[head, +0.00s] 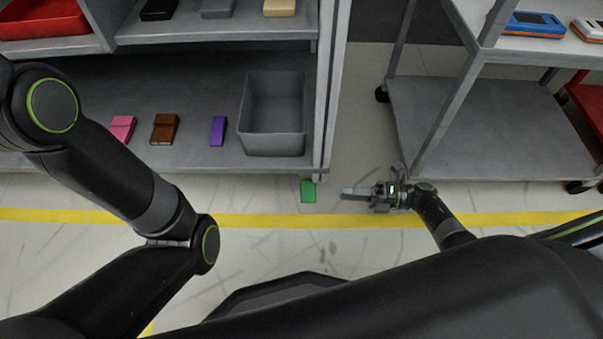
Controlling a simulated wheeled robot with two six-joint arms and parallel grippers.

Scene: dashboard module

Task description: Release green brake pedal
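The green brake pedal (308,190) is a small bright green block low at the front right corner post of the left grey shelf. It sits just above the yellow floor line. My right gripper (352,192) is a short way to the right of the pedal, low near the floor, with its fingers pointing left toward it. A gap of floor shows between the fingertips and the pedal, so they are apart. The fingers are small and seen from above; I cannot tell whether they are open. My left arm crosses the left side, but its gripper is out of view.
The left shelf holds a grey bin (272,140), a purple box (218,131), a brown box (164,129) and a pink box (122,129). A grey cart (470,125) on casters stands right. A yellow line (270,220) crosses the floor. Bare floor lies between shelf and cart.

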